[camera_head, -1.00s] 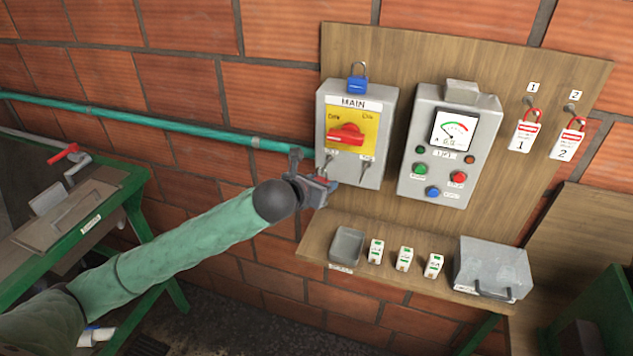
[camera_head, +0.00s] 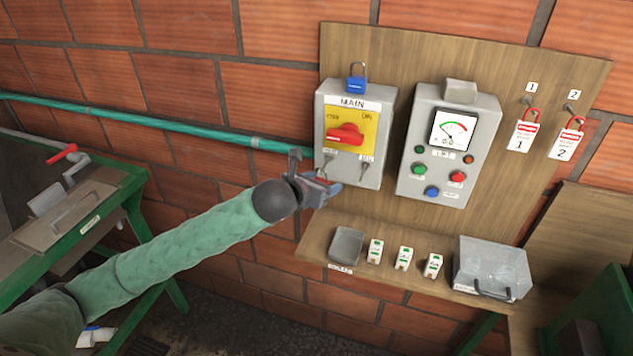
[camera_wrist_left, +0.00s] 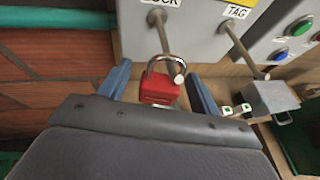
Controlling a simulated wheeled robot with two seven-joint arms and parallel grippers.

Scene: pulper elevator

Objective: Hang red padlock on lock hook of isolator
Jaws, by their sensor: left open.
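The red padlock (camera_wrist_left: 160,88) is upright in the left wrist view, with its shackle around the outer part of the lock hook (camera_wrist_left: 160,35), which is labelled LOCK. The hook's round end shows in front of the shackle. My left gripper (camera_head: 318,178) is open, its two blue-grey fingers (camera_wrist_left: 158,85) on either side of the padlock, seemingly apart from it. In the head view the gripper is at the lower left of the grey isolator box (camera_head: 320,115), which has a red handle (camera_head: 345,134). The padlock is mostly hidden there. My right gripper is out of view.
A blue padlock (camera_head: 357,80) sits on top of the isolator. A tag hook (camera_wrist_left: 242,48) projects right of the lock hook. The control box (camera_head: 415,150) is further right. Below, a shelf (camera_head: 385,270) holds a tray (camera_head: 346,245), several small devices and a metal box (camera_head: 490,265).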

